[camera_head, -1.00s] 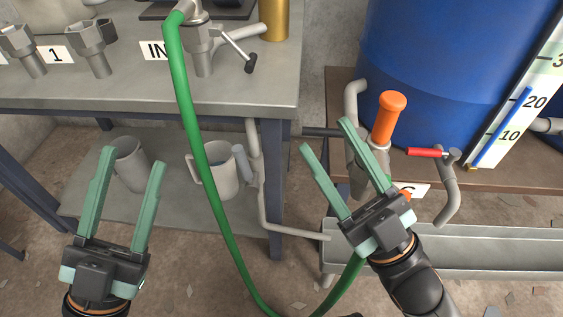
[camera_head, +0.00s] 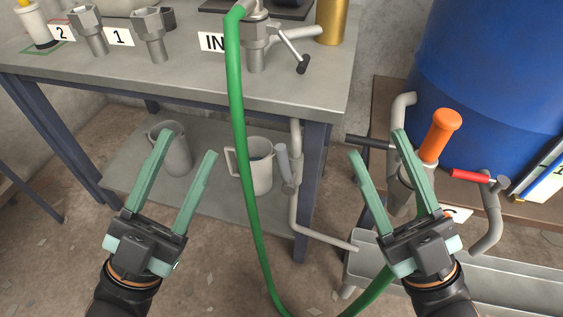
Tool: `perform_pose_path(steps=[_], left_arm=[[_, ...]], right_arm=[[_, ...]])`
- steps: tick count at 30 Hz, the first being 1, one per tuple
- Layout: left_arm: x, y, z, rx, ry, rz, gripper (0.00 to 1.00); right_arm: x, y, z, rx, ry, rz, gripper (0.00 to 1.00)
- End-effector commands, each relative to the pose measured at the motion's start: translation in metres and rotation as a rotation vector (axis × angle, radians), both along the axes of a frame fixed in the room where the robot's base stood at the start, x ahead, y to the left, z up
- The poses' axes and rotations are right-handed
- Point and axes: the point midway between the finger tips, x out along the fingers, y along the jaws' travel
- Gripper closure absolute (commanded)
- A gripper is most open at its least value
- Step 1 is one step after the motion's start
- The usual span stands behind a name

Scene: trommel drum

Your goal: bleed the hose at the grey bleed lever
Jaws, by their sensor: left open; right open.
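The green hose (camera_head: 239,110) runs from the IN fitting (camera_head: 256,45) on the bench down to the floor and curves up behind my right gripper. A grey lever (camera_head: 283,163) sits on the grey pipe (camera_head: 295,205) under the bench's right end. Another lever (camera_head: 292,48), with a black tip, sticks out from the IN fitting. My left gripper (camera_head: 188,143) is open and empty, low in front of the bench's lower shelf. My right gripper (camera_head: 375,142) is open, in front of the orange-handled fitting (camera_head: 440,137), and hides part of it. I cannot tell whether it touches anything.
A grey jug (camera_head: 258,172) and a grey cup (camera_head: 176,155) stand on the lower shelf. A blue drum (camera_head: 490,70), a red-handled tap (camera_head: 470,175) and a metal trough (camera_head: 480,285) are at the right. Fittings marked 1 and 2 stand on the bench (camera_head: 180,80).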

Motion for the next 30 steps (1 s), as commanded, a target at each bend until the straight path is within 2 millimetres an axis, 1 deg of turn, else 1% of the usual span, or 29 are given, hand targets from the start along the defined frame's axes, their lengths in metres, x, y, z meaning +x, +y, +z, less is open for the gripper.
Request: perform_pose_path(steps=[2,5,7,8,9,11,13,15,18,21,24,26,30], left_arm=[[0.0,0.001,0.01,-0.003,-0.001,-0.002,0.48],[0.0,0.003,0.035,-0.017,-0.004,-0.003,0.48],[0.002,0.005,0.055,-0.02,0.001,0.005,0.48],[0.003,0.006,0.063,-0.021,0.004,0.01,0.48],[0.004,0.008,0.073,-0.019,0.01,0.018,0.48],[0.007,0.01,0.087,-0.017,0.018,0.029,0.48],[0.009,0.012,0.101,-0.016,0.028,0.044,0.48],[0.012,0.014,0.113,-0.013,0.035,0.055,0.48],[0.014,0.017,0.124,-0.012,0.043,0.069,0.48],[0.016,0.018,0.129,-0.01,0.048,0.076,0.48],[0.015,0.019,0.131,-0.009,0.044,0.079,0.48],[0.013,0.018,0.132,-0.009,0.029,0.076,0.48],[0.001,0.016,0.143,-0.009,-0.046,0.06,0.48]], right_arm=[[0.0,-0.001,0.011,0.005,-0.002,0.001,0.48],[0.002,0.0,0.028,0.014,0.019,0.017,0.48],[0.012,0.007,0.028,0.015,0.096,0.05,0.48],[0.017,0.011,0.023,0.012,0.144,0.068,0.48],[0.023,0.017,0.015,0.002,0.215,0.093,0.48],[0.03,0.026,-0.001,-0.014,0.322,0.127,0.48],[0.035,0.035,-0.022,-0.041,0.441,0.162,0.48],[0.035,0.041,-0.044,-0.073,0.549,0.19,0.48],[0.032,0.046,-0.07,-0.112,0.669,0.217,0.48],[0.028,0.047,-0.088,-0.137,0.744,0.234,0.48],[0.027,0.049,-0.098,-0.148,0.775,0.24,0.48],[0.03,0.051,-0.101,-0.148,0.779,0.241,0.48],[0.043,0.062,-0.101,-0.143,0.775,0.24,0.48]])
